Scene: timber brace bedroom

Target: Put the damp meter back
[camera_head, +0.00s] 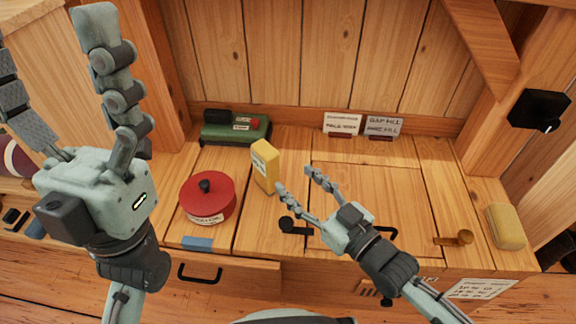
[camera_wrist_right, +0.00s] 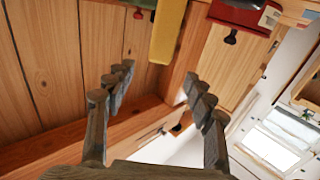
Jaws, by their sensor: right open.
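A yellow upright block with a pale label (camera_head: 265,167), likely the damp meter, stands on the wooden worktop left of centre. It also shows in the right wrist view (camera_wrist_right: 167,32), beyond my fingertips, with its far end cut off by the top edge. My right gripper (camera_head: 295,180) is open and empty, its fingertips just right of the block in the head view; a gap shows in the wrist view. My left gripper (camera_head: 52,38) is raised at the left, fingers spread and empty.
A red round tin (camera_head: 208,198) sits left of the block, a green case (camera_head: 235,129) behind it. Two label cards (camera_head: 342,123) (camera_head: 383,127) stand at the back. A yellow-tan block (camera_head: 505,226) lies far right. A sloping timber brace (camera_head: 482,35) hangs upper right.

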